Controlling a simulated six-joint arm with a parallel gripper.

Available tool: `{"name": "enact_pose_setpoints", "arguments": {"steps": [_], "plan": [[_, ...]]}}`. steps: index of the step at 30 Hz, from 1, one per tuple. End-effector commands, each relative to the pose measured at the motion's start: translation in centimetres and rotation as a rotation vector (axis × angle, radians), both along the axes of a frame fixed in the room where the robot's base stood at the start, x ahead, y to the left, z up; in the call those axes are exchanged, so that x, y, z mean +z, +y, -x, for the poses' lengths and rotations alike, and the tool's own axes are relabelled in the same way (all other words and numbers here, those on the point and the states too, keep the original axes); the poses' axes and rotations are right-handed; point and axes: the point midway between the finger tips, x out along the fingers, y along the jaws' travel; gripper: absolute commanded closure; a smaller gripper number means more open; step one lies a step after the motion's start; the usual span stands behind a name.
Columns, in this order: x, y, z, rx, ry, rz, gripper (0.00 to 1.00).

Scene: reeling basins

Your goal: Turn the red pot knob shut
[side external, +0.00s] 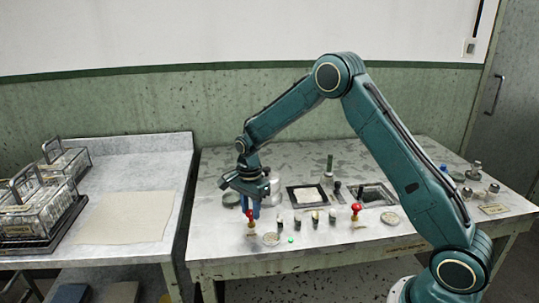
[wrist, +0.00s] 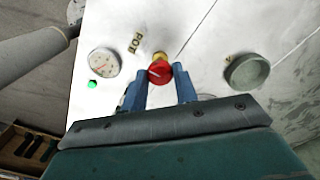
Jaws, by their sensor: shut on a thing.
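The red pot knob (wrist: 160,73) sits on a brass stem beside a small plate reading POT (wrist: 136,42) in the wrist view. A pale line marks its top. In the side view the red knob (side external: 250,215) stands at the left of the panel, below my gripper (side external: 251,207). In the wrist view the blue fingers of my gripper (wrist: 159,77) are on either side of the knob, shut on it. Part of the knob's side is hidden by the fingers.
A round gauge (wrist: 104,62) and a lit green lamp (wrist: 92,85) are close by. A second red knob (side external: 356,210) stands further right, past several small dark-and-pale knobs. A round grey-green dish (wrist: 247,71) is right of my gripper. Glassware racks (side external: 38,205) stand on the left table.

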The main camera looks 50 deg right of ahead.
Motion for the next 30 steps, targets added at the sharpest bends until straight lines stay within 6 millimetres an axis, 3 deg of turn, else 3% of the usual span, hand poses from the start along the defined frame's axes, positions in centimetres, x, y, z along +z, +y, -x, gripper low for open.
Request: {"name": "enact_pose_setpoints", "arguments": {"steps": [7, 8, 11, 23, 30], "plan": [[0.0, -0.1, 0.0, -0.003, -0.001, 0.001, 0.94], [0.0, -0.1, 0.0, -0.002, -0.001, 0.001, 0.70], [0.0, -0.1, 0.0, -0.002, -0.001, 0.001, 0.50], [0.2, 0.0, 0.0, 0.001, -0.001, 0.000, 0.50], [2.0, 0.0, -0.1, 0.001, -0.003, 0.000, 0.50]]}}
